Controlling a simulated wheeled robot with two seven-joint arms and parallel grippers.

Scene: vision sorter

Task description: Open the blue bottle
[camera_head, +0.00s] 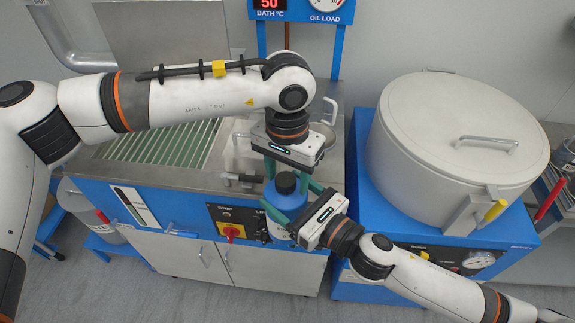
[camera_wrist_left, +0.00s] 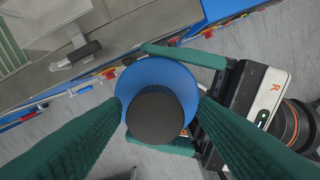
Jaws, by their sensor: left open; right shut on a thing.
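The blue bottle (camera_head: 284,206) is upright with a black cap (camera_head: 286,183) on top. In the left wrist view the cap (camera_wrist_left: 155,118) is seen from above over the blue bottle shoulder (camera_wrist_left: 158,75). My right gripper (camera_head: 284,216) is shut around the bottle's body from the right, its green fingers on both sides; it also shows in the left wrist view (camera_wrist_left: 170,95). My left gripper (camera_head: 287,176) points down from above the bottle. Its green fingers are open on either side of the cap, and I see a gap between them and the cap.
A steel sink bench with a blue front (camera_head: 180,215) stands behind and left, with a red knob (camera_head: 232,231) and a small tap lever (camera_head: 243,178). A large grey lidded vessel (camera_head: 450,140) stands on a blue stand at the right. Open floor lies in front.

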